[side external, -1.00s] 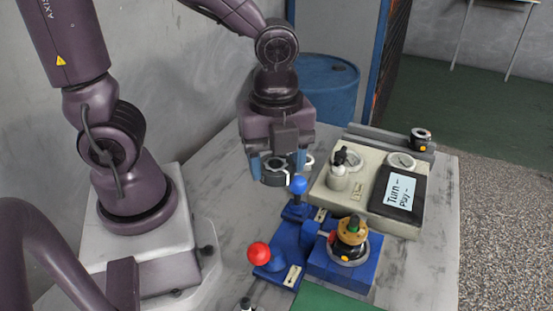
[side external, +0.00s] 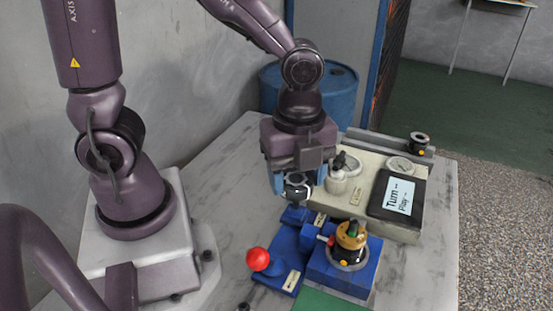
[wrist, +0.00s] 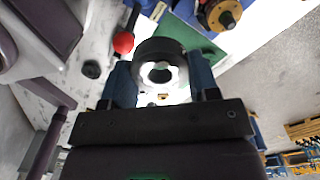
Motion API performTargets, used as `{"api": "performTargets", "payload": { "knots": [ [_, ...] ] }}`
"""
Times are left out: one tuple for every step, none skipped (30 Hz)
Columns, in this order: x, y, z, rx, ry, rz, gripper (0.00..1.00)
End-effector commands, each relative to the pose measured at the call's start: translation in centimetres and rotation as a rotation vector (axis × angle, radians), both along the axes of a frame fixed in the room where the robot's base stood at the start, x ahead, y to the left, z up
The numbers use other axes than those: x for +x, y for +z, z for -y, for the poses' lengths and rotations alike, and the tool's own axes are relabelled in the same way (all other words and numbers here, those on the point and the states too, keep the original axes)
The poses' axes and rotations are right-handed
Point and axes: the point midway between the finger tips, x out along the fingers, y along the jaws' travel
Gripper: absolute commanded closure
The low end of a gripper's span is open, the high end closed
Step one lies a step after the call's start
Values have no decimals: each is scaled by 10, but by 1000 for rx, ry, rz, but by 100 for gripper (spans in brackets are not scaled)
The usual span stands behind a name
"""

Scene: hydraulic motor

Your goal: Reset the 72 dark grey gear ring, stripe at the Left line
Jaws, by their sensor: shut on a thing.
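The dark grey gear ring (side external: 298,191) is held in my gripper (side external: 297,182), between its two blue fingers. In the wrist view the ring (wrist: 158,46) sits between the fingertips with its hole facing the camera; a stripe on it cannot be made out. The ring is in the air above the back left of the blue fixture (side external: 340,273). A brass-coloured part (side external: 350,235) with a dark lower ring sits in the fixture. No Left line can be picked out at this size.
A lever with a red ball (side external: 258,259) stands at the fixture's left. A beige console (side external: 350,205) with a display (side external: 399,195) reading "Turn", "Play", a gauge (side external: 400,166) and a white knobbed post is close to the right of my gripper. A green mat (side external: 325,302) lies in front.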

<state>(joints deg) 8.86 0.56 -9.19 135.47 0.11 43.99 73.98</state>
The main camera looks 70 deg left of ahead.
Motion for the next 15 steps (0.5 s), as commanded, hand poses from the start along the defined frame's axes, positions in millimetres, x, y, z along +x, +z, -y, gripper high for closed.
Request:
{"api": "performTargets", "payload": {
  "knots": [
    [13, -9, 5, 0, 36, -6, 79],
    [21, -14, 7, 1, 65, -6, 79],
    [31, -20, 10, 0, 108, -6, 79],
    [39, -24, 13, 0, 142, -5, 79],
    [46, -29, 15, 1, 177, -5, 79],
    [56, -34, 18, 0, 227, -4, 79],
    [64, -38, 20, 0, 267, -3, 79],
    [71, -41, 22, 0, 304, -2, 79],
    [80, -45, 24, 0, 358, -1, 79],
    [87, -46, 26, 0, 398, 0, 79],
    [93, -46, 27, -1, 436, 1, 79],
    [99, -44, 29, -2, 480, 3, 79],
    [103, -42, 29, -2, 509, 3, 79],
    [105, -41, 30, -1, 533, 2, 79],
    [106, -40, 30, -1, 558, 2, 79]
  ]
}}
